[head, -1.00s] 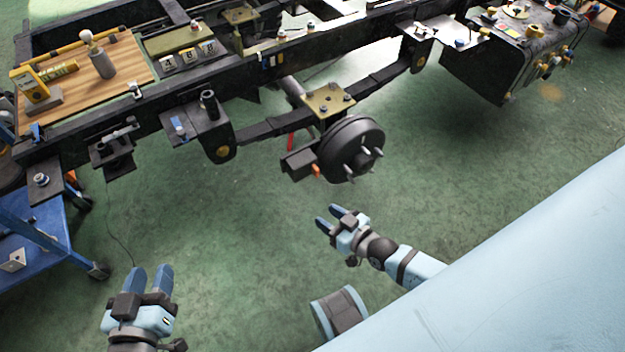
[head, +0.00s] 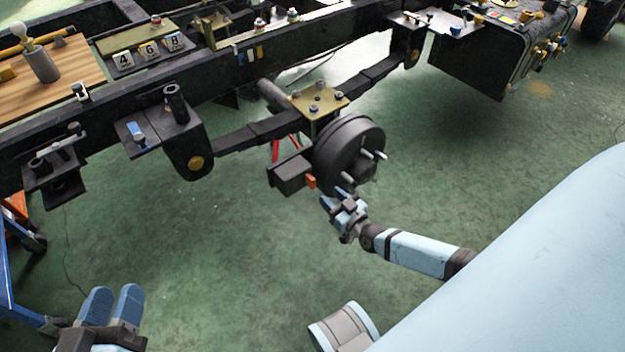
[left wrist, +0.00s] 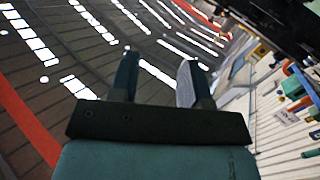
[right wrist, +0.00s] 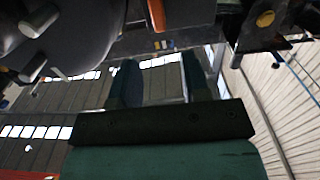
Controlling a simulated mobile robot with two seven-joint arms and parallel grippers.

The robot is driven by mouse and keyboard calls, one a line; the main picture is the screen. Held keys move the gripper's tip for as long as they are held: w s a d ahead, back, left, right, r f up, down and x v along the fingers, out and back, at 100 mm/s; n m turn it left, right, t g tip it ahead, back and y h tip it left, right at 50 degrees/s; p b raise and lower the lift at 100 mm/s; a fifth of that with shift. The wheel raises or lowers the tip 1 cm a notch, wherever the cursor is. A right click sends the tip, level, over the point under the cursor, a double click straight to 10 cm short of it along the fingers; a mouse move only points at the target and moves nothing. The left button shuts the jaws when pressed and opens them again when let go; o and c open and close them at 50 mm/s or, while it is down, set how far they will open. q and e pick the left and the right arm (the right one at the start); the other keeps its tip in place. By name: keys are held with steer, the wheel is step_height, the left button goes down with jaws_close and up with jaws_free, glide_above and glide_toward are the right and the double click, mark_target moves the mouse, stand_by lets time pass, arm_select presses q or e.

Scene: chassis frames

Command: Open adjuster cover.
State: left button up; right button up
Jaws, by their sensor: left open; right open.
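A round dark brake drum (head: 345,150) with several studs hangs under the chassis frame. A dark box (head: 291,174) with an orange tab (head: 311,182) sits at its lower left. I cannot tell for certain which part is the adjuster cover. My right gripper (head: 335,197) is open and empty, just below the drum and the orange tab in the head view. In the right wrist view an orange piece (right wrist: 157,15) shows above and between the open fingers, apart from them, with the drum (right wrist: 75,35) at left. My left gripper (head: 112,295) is open and empty at lower left.
The black chassis rail (head: 220,75) runs across above, with a leaf spring (head: 260,133) beneath it. A brass plate (head: 319,100) with bolts lies above the drum. A black tank (head: 500,60) is at upper right. The green floor (head: 220,260) between my grippers is clear.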

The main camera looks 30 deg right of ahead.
mark_target(314, 180)
steer(key=w+b, duration=0.1)
steer(key=w, duration=0.4)
steer(key=w+b, duration=0.1)
steer(key=w, duration=0.1)
steer(key=shift+w+a+f+b, duration=0.15)
steer(key=shift+w+a+b, duration=0.15)
steer(key=shift+w+a, duration=0.1)
steer(key=shift+w, duration=0.5)
arm_select(q)
steer(key=shift+w+a+f+m, duration=0.35)
steer(key=shift+w+f+m, duration=0.2)
steer(key=shift+w+m, duration=0.2)
arm_select(e)
jaws_close()
